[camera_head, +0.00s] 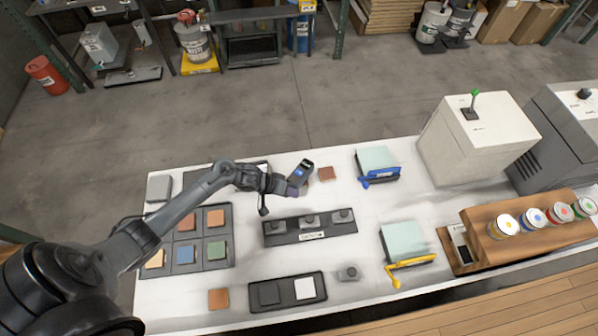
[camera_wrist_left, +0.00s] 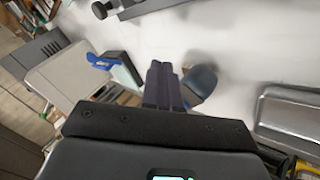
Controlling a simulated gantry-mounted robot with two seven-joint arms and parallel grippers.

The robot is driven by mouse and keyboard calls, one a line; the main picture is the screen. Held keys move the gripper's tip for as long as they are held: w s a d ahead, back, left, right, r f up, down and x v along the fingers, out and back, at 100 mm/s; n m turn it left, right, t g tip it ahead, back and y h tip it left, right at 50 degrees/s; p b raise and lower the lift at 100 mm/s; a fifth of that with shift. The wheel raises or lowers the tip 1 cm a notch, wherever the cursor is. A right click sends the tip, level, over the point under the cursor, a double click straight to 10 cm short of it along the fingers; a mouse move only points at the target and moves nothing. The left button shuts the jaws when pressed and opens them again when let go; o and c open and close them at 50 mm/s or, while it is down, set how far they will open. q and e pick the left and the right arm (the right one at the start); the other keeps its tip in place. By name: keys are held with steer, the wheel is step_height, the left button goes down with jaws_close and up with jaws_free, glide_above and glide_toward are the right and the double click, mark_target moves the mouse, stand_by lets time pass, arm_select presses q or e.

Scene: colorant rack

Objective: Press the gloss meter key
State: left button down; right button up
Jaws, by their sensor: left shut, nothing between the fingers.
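The gloss meter appears to be the dark handheld device with a small lit blue screen (camera_head: 301,171), standing tilted near the back middle of the white table. My left gripper (camera_head: 293,189) is at its lower left side, with shut fingers and nothing between them. In the left wrist view, the shut dark fingers (camera_wrist_left: 162,84) point at the table beside a dark rounded body (camera_wrist_left: 199,82), which looks like the same device. I cannot tell whether the fingertips touch it. The key is too small to make out. My right gripper is not in view.
A brown tile (camera_head: 327,174) lies just right of the device. A blue-handled unit (camera_head: 379,178) stands further right, and a dark strip with several knobs (camera_head: 310,238) lies in front. A tile tray (camera_head: 222,255) is under my left arm. Clear table lies between the strip and the yellow-handled unit (camera_head: 412,268).

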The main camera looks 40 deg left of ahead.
arm_select(q)
steer(key=shift+t+y, duration=0.3)
steer(key=shift+t, duration=0.1)
steer(key=w+a+r, duration=0.1)
steer(key=w+a, duration=0.1)
steer(key=w+a+r, duration=0.2)
steer(key=shift+w+r, duration=0.25)
steer(key=shift+r, duration=0.05)
steer(key=w+a+r+t, duration=0.1)
steer(key=w+r, duration=0.3)
steer(key=r, duration=0.1)
steer(key=shift+w+a, duration=0.3)
steer(key=b, duration=0.8)
glide_above(296, 173)
step_height(296, 173, down, 6)
steer(key=shift+f, duration=0.15)
steer(key=shift+f+b, duration=0.5)
steer(key=shift+f, duration=0.6)
steer(key=shift+f, duration=0.1)
